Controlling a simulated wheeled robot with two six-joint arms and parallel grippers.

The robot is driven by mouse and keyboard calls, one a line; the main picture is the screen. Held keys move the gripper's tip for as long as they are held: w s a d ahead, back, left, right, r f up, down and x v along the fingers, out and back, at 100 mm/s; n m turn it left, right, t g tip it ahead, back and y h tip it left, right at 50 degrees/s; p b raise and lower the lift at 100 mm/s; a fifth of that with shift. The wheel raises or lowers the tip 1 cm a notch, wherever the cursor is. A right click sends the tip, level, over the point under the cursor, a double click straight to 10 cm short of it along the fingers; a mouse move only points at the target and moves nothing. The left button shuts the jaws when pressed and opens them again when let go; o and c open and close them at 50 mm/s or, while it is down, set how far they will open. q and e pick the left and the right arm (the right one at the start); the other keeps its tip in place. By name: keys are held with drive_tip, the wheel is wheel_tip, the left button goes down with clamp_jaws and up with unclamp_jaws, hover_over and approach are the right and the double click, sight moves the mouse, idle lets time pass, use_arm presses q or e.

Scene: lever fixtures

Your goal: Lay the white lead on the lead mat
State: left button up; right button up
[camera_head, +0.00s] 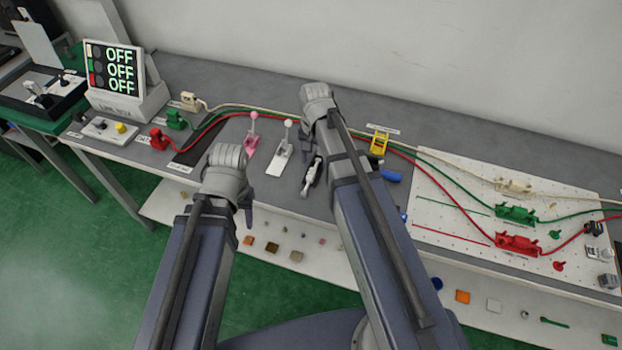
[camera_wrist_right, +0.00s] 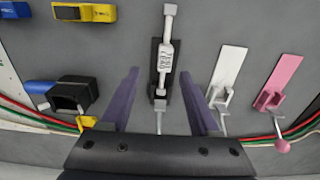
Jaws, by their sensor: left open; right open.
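The white lead (camera_head: 300,119) is a cream cable running along the back of the bench. Its left end meets a cream plug block (camera_head: 189,101), and its right side meets a cream connector (camera_head: 513,187) on the white pegboard. A flat black mat (camera_head: 190,156) lies near the red block; I cannot read its label, so I cannot tell if it is the lead mat. My left gripper (camera_head: 246,196) is open and empty over the bench's front edge. My right gripper (camera_wrist_right: 160,75) is open, with its fingers either side of a white-handled lever, apart from it.
A pink lever (camera_head: 251,138) and a white lever (camera_head: 279,156) stand between my arms. The white-handled lever (camera_head: 311,178) sits by my right wrist. Red and green leads run beside the white one. A lamp box (camera_head: 125,85) reads OFF. A yellow fixture (camera_head: 379,142) stands right of my right wrist.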

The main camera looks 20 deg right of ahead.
sight(312, 173)
drive_tip(key=shift+a+f+b, duration=0.25)
drive_tip(key=shift+f+b, duration=0.8)
drive_tip(key=shift+b, duration=0.05)
drive_tip(key=shift+a+f+b, duration=0.25)
drive_tip(key=shift+f+b, duration=1.3)
drive_tip(key=shift+r, duration=0.1)
clamp_jaws()
